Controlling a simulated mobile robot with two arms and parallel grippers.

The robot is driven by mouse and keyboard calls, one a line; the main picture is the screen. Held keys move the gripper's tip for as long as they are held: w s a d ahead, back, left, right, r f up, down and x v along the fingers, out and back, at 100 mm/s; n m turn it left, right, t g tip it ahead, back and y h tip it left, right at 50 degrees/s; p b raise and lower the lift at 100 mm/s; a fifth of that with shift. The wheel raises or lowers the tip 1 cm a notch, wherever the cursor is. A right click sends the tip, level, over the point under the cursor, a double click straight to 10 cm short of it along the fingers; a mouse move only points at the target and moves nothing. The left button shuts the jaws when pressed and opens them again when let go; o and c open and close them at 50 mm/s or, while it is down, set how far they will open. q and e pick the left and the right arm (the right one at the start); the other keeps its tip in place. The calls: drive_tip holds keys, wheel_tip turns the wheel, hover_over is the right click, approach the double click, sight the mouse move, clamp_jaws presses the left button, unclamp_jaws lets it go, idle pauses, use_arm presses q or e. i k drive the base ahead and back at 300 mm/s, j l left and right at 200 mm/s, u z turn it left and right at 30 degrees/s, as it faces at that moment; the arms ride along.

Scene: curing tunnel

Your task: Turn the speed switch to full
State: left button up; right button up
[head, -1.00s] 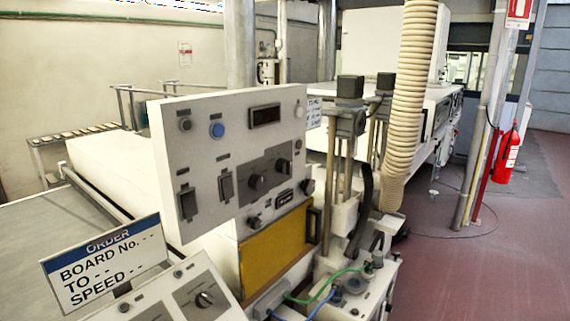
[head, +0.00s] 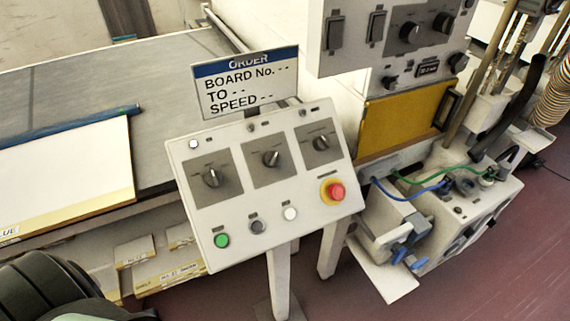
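A sloped light-grey control panel (head: 232,222) stands on a post in the middle of the head view. It carries three rotary switches on dark square plates: a left one (head: 211,178), a middle one (head: 271,158) and a right one (head: 320,143). Their labels are too small to read, so I cannot tell which is the speed switch. Above the panel, an order sign (head: 247,82) reads "BOARD No. - -, TO - -, SPEED - -". A dark rounded part of my own body fills the bottom left corner. Neither gripper shows.
The panel also has a red stop button (head: 336,191) on yellow and a green button (head: 222,240). A larger cabinet with more knobs (head: 409,32) and a yellow door (head: 402,119) stands behind right. A grey conveyor bed (head: 75,88) lies left. Reddish floor is clear at lower right.

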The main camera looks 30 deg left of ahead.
sight(213, 177)
drive_tip(key=j+u, duration=0.15)
drive_tip(key=u, duration=1.1)
drive_tip(key=l, duration=0.2)
